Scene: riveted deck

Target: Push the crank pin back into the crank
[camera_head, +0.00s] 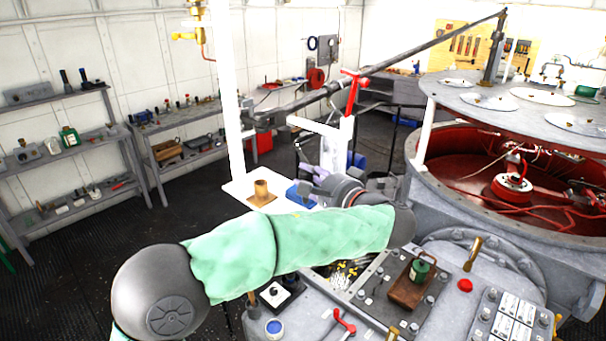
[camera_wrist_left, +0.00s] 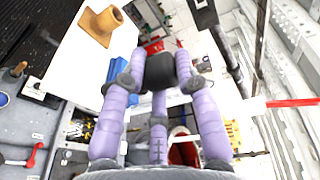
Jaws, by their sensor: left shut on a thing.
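My left gripper (camera_head: 312,172) reaches in beside the white post, with lavender fingers. In the left wrist view its three fingers (camera_wrist_left: 160,75) close together around a dark grey piece (camera_wrist_left: 187,66). The fingers cover much of this piece, and I cannot tell whether it is the crank pin. A long dark bar (camera_head: 430,45) slopes down from the upper right to a dark joint (camera_head: 268,120) near the white post. A red fitting (camera_head: 352,84) sits on the bar. I cannot make out which part is the crank. My right gripper is not in view.
A brass flanged bushing (camera_head: 262,190) stands on a white tabletop (camera_head: 240,186) beside a blue bin (camera_head: 300,196). A grey control console (camera_head: 330,318) with levers lies below my arm. A large round tank (camera_head: 430,190) with red insides stands at right. Shelves (camera_head: 70,105) line the left wall.

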